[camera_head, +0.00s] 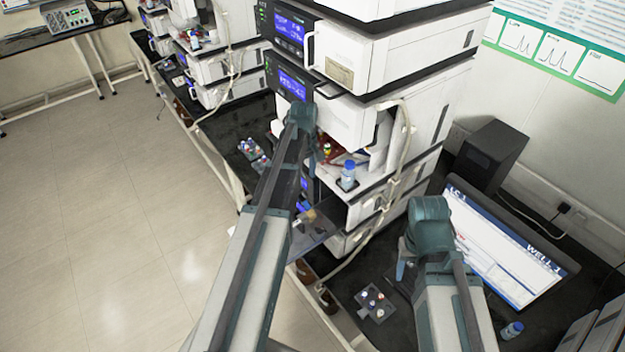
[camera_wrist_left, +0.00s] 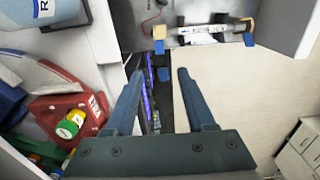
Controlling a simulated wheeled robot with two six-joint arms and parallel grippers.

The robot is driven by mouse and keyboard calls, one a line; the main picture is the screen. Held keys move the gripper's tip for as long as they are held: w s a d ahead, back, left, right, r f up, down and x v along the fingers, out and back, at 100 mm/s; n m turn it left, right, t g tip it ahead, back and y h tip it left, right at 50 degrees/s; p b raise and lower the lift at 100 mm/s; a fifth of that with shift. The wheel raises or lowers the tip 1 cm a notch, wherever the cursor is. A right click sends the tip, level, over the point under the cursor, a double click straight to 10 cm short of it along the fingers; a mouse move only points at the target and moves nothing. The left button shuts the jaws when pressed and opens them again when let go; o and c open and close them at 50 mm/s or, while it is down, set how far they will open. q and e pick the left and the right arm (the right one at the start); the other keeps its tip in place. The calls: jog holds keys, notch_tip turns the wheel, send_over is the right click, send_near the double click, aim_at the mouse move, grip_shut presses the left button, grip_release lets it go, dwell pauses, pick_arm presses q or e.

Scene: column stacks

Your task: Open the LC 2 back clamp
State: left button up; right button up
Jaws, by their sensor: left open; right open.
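In the left wrist view, a pale labelled column (camera_wrist_left: 200,30) lies across a grey panel at the top, with tan end pieces (camera_wrist_left: 159,38) at its ends and dark holders along it. I cannot tell which holder is the back clamp. The same panel (camera_head: 312,228) juts from the stack in the head view, partly behind my left arm. My left gripper (camera_wrist_left: 160,76) is open and empty, apart from the column; in the head view it is at the stack front (camera_head: 312,150). My right gripper (camera_head: 402,265) is low at the right, its fingers barely visible.
A red vial holder (camera_wrist_left: 62,112) with coloured-cap vials is left of my left gripper. A blue-capped bottle (camera_head: 348,174) stands on the stack's shelf. A monitor (camera_head: 510,255) and a vial tray (camera_head: 375,303) are on the right bench. The floor (camera_head: 110,220) at left is clear.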

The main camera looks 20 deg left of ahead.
aim_at(306, 203)
pick_arm(q)
jog(key=shift+w+a+r, duration=0.1)
jog(key=shift+r, duration=0.15)
jog(key=shift+f, duration=0.1)
notch_tip(306, 203, down, 14)
jog(key=b, duration=1.4)
jog(key=shift+r, duration=0.2)
grip_shut()
